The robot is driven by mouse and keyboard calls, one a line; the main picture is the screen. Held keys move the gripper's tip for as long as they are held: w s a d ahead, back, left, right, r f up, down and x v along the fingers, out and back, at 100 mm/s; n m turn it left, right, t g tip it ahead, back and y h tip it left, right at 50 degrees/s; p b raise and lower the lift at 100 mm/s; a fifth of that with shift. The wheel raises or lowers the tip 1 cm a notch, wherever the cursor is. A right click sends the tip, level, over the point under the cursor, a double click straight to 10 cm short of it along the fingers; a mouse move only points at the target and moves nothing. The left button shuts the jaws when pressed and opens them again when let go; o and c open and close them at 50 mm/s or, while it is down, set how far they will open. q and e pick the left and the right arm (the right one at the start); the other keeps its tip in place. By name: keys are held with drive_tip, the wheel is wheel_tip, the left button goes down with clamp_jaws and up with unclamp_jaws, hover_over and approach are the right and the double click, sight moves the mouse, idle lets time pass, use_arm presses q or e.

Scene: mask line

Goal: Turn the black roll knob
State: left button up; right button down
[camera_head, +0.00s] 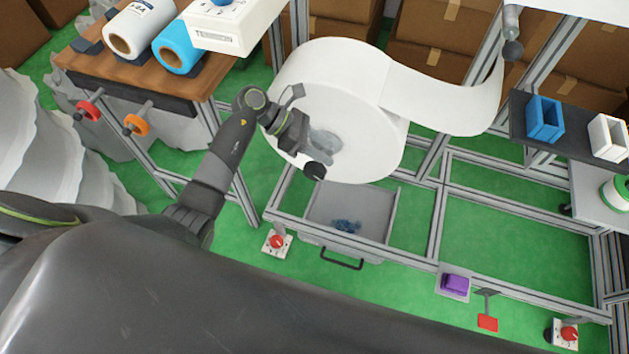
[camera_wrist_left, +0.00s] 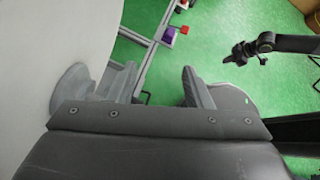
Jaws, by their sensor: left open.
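A large white roll (camera_head: 318,112) stands upright with a grey hub (camera_head: 325,143) on its face; the hub also shows in the left wrist view (camera_wrist_left: 70,90). My left gripper (camera_head: 310,158) is beside the roll face, close to the hub. In the left wrist view its fingers (camera_wrist_left: 160,86) are apart with nothing seen between them. A dark rounded piece shows at the gripper's end; I cannot tell whether it is a finger or a knob. Another black knob (camera_head: 512,49) is at a grey roller's end, upper right. My right gripper (camera_wrist_left: 240,54) appears small and dark, its opening unclear.
A metal frame (camera_head: 437,225) with an open grey drawer (camera_head: 380,205) lies below the roll. A wooden table (camera_head: 130,73) at left bears smaller rolls, with a red knob (camera_head: 89,110) and an orange knob (camera_head: 136,125) at its front. Green floor is open between frame rails.

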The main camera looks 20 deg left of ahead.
sight(310, 164)
use_arm(q)
drive_tip(key=shift+a+m+g+y+b, duration=0.5)
drive_tip(key=shift+a+m+y+b, duration=1.8)
drive_tip(key=shift+a+y, duration=1)
drive_tip(key=b+x, duration=0.1)
drive_tip(key=x, duration=0.1)
drive_tip(key=b+x, duration=0.1)
drive_tip(key=x, duration=0.1)
drive_tip(key=b+x, duration=0.2)
drive_tip(key=shift+w+f, duration=0.2)
drive_tip(key=shift+w, duration=0.15)
drive_tip(key=x, duration=0.4)
drive_tip(key=shift+f, duration=0.1)
drive_tip(key=shift+x, duration=0.75)
use_arm(e)
drive_tip(key=w+a+r+y, duration=0.1)
drive_tip(key=w+a+r, duration=0.2)
drive_tip(key=r, duration=0.6)
drive_tip(key=shift+w+a+m+t, duration=0.15)
drive_tip(key=shift+w+m+t, duration=0.2)
drive_tip(key=shift+w, duration=0.75)
use_arm(q)
drive_tip(key=shift+c, duration=0.2)
drive_tip(key=shift+f+b, duration=0.1)
drive_tip(key=shift+b, duration=0.25)
drive_tip(key=c, duration=0.9)
